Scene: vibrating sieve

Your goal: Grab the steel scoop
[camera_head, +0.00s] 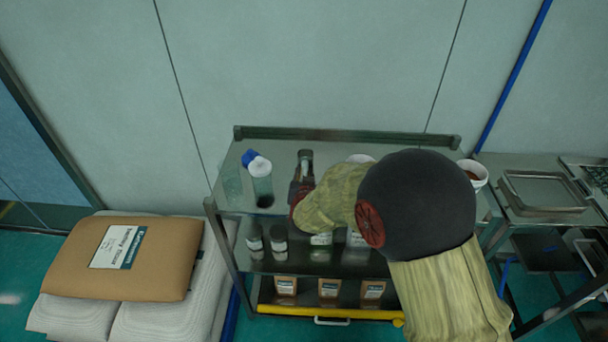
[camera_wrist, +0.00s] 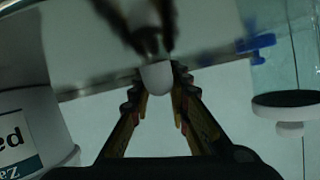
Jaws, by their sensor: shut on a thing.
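In the wrist view, my gripper (camera_wrist: 157,82) has its two yellow-and-black fingers closed around a pale piece with a rounded end. I take this piece to be part of the steel scoop (camera_wrist: 156,77); dark blurred shapes lie beyond it, and its full shape is hidden. In the head view, my gripper (camera_head: 303,172) is over the top shelf of the steel cart, partly covered by my arm. I cannot make out the scoop in that view.
A white tub (camera_head: 473,172) is at the cart's right end. In the wrist view, a labelled white jar (camera_wrist: 35,130) is close on the left.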

